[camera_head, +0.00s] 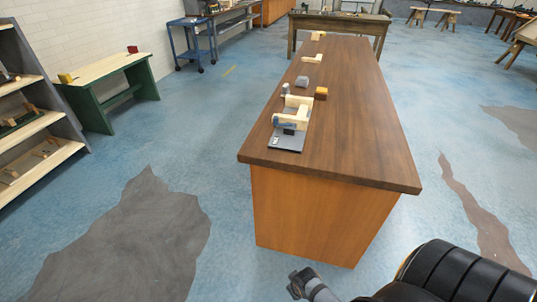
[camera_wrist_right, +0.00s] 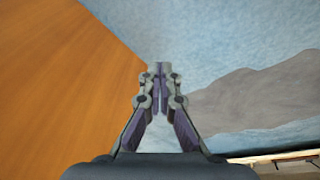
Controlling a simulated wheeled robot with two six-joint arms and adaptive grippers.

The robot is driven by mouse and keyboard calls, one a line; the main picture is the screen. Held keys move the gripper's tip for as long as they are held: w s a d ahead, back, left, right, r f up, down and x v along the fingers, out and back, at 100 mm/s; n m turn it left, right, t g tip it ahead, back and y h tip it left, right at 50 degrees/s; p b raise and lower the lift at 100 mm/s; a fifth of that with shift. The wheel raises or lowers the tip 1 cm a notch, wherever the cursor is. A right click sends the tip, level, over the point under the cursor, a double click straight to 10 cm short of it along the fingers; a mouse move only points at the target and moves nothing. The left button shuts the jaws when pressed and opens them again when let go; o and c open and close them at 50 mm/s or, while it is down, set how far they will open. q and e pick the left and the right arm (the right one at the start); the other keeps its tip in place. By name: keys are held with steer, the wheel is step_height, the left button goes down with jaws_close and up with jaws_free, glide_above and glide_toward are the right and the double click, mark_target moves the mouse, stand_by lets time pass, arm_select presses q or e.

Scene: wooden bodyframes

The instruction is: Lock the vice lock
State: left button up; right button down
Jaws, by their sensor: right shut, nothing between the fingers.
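The vice (camera_head: 291,122) stands near the front end of the long wooden table. It looks like a cream wooden frame with a small blue-grey metal part on a dark grey base plate (camera_head: 284,143). It is small, and I cannot tell how its lock sits. My right gripper (camera_head: 296,283) is low in front of the table, at the bottom of the head view, well apart from the vice. In the right wrist view its fingers (camera_wrist_right: 159,72) are together and empty. My left gripper is not in view.
The table (camera_head: 355,110) also bears an orange-brown block (camera_head: 321,93), a grey block (camera_head: 302,82) and cream pieces farther back. Its orange side (camera_wrist_right: 60,80) is close in the right wrist view. A shelf (camera_head: 30,120) and green bench (camera_head: 110,70) stand left. Floor between is clear.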

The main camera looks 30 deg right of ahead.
steer(key=w+r+t+b, duration=0.1)
steer(key=w+r+b, duration=0.3)
steer(key=r, duration=0.7)
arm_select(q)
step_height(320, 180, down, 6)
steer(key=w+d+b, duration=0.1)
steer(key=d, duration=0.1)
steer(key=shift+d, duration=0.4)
arm_select(e)
steer(key=w+d+r+n+t+h, duration=0.3)
steer(key=w+d+r+t, duration=0.1)
steer(key=w+r, duration=0.4)
steer(key=w+d+r+n+t+h, duration=0.3)
steer(key=w+d+r+n+t, duration=0.1)
steer(key=w+r, duration=0.5)
steer(key=w+d+r+n+t+h, duration=0.2)
steer(key=w+r, duration=0.6)
steer(key=w, duration=0.4)
steer(key=shift+w+d+r+n+t+h, duration=0.15)
steer(key=shift+d+r+n+t+h, duration=0.2)
steer(key=shift+d+n+t, duration=0.65)
